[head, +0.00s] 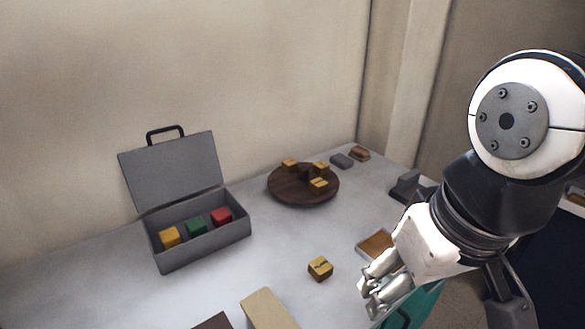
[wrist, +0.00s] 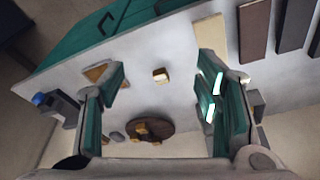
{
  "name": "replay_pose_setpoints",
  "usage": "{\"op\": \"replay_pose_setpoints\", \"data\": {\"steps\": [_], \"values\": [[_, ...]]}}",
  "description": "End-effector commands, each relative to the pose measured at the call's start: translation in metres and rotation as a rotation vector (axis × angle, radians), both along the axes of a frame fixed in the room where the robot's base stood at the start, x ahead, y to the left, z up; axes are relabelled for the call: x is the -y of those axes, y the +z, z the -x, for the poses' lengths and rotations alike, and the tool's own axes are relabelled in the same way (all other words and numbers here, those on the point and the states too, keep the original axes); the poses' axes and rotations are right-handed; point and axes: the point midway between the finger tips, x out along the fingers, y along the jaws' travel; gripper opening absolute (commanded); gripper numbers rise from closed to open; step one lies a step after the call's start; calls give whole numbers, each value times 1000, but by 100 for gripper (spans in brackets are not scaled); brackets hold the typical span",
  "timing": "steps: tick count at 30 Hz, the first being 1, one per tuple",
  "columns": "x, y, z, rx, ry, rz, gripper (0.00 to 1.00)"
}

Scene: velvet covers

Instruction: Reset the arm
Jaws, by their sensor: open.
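My gripper (head: 374,293) is open and empty at the right of the head view, above the table's right front part. In the wrist view its two dark green finger pads (wrist: 165,90) stand wide apart. A small yellow block (head: 320,268) sits on the table left of the gripper; in the wrist view it (wrist: 160,76) shows between the fingers, farther off. A brown round turntable (head: 285,195) bears several yellow blocks. An open grey case (head: 203,253) with its lid up holds a yellow block (head: 170,237), a green block (head: 196,226) and a red block (head: 221,217).
A wood-filled tray (head: 366,240) lies just behind my gripper, partly hidden by it. Dark grey objects (head: 408,187) stand at the right edge. Two small blocks (head: 342,160) (head: 359,153) lie at the back corner. Flat planks (head: 268,310) lie at the front. A wall is behind the table.

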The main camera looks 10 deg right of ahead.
Motion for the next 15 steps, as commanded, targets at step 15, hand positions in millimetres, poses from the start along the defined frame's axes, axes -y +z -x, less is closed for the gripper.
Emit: {"op": "replay_pose_setpoints", "data": {"steps": [15], "values": [[0,23,5,39,-4,1,58]]}}
